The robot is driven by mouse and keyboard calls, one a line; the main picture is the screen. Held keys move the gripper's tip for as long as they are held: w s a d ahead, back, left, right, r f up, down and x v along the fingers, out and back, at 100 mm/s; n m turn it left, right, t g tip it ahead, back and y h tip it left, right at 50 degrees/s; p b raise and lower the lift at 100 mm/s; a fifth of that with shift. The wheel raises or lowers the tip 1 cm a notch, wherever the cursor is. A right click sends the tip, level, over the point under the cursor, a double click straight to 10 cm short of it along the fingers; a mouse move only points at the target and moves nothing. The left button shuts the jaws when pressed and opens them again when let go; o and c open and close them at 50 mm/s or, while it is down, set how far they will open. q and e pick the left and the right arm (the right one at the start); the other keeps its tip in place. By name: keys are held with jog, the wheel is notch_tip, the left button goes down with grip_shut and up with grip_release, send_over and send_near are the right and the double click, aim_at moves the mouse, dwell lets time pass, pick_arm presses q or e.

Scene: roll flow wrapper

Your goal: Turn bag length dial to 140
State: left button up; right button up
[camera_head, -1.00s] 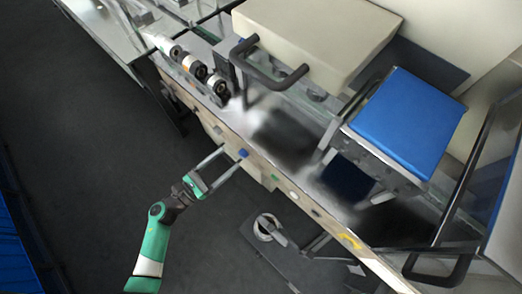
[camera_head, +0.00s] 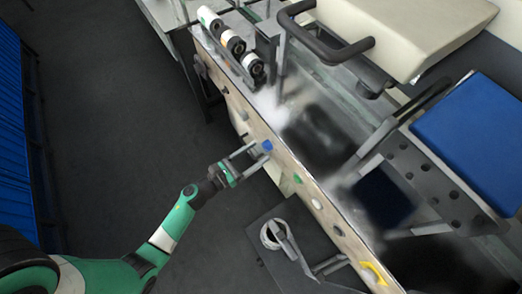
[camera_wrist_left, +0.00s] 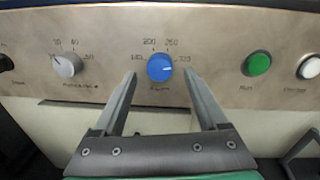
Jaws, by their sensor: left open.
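The bag length dial appears to be the blue knob (camera_wrist_left: 160,67) on the metal front panel (camera_wrist_left: 215,30) in the wrist view. Printed numbers surround it, and its pale mark points right, toward the highest number; 140 appears to be on its left. It also shows as a small blue knob (camera_head: 267,145) in the head view. My left gripper (camera_head: 257,152) is open, its fingers pointing at the panel. In the wrist view the fingertips (camera_wrist_left: 160,75) stand on either side of the blue knob, apart from it. My right gripper is out of view.
A grey knob (camera_wrist_left: 67,64) is left of the dial; a green button (camera_wrist_left: 257,63) and a white button (camera_wrist_left: 309,67) are to the right. Floor at left is clear.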

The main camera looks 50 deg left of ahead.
aim_at(267, 146)
pick_arm(q)
jog(key=shift+w, duration=1.25)
grip_shut()
